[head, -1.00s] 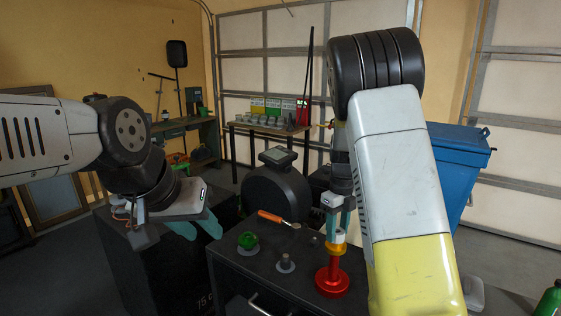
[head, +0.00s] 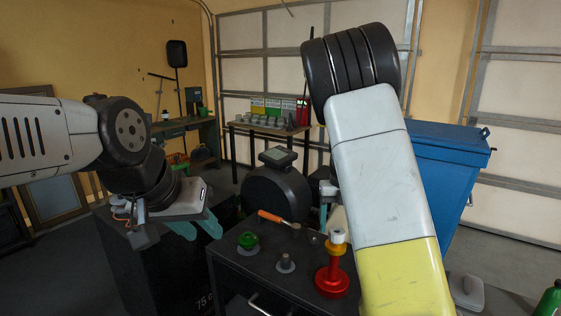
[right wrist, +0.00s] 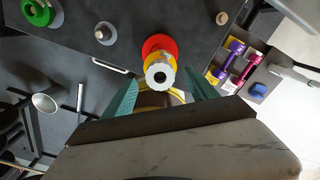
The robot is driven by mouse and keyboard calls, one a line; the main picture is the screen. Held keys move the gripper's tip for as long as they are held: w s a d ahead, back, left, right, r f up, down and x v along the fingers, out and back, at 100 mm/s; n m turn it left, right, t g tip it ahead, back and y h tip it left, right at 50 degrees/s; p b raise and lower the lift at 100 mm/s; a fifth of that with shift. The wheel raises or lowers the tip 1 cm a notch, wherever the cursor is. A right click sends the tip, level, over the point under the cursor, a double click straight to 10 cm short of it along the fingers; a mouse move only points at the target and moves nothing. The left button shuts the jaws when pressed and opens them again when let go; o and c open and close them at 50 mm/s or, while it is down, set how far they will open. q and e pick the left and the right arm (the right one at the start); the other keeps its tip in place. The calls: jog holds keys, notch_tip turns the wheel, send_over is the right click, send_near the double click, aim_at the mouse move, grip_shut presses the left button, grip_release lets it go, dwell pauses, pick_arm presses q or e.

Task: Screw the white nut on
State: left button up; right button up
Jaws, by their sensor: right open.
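The white nut (head: 338,237) sits on top of a yellow piece (head: 336,249) above a red round base (head: 332,282), on the dark cabinet top. In the right wrist view the white nut (right wrist: 160,75) shows from above as a ring with a dark hole. My right gripper (right wrist: 160,92) is open, its teal fingers spread wide on either side of the stack, with nothing held. In the head view it is mostly hidden behind my right forearm. My left gripper (head: 196,226) is open and empty, left of the cabinet.
A green nut on a grey base (head: 248,243), a bare post (head: 286,264) and an orange-handled tool (head: 272,217) are on the cabinet top (head: 250,268). A blue bin (head: 455,165) stands behind right. Dumbbells (right wrist: 228,62) lie beside the cabinet in the wrist view.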

aim_at(337, 233)
jog(key=shift+r, duration=2.4)
jog(key=s+a+r+m+t+y, duration=0.1)
jog(key=s+r+m+t, duration=0.2)
jog(key=s+m, duration=0.9)
jog(key=s+a+r+m+t+y, duration=0.1)
jog(key=s+r+m+t, duration=0.2)
jog(key=m, duration=2)
jog(key=s+r, duration=0.4)
jog(key=s, duration=0.5)
jog(key=shift+r+m, duration=0.15)
jog(key=shift+m, duration=0.25)
jog(key=shift+s, duration=0.1)
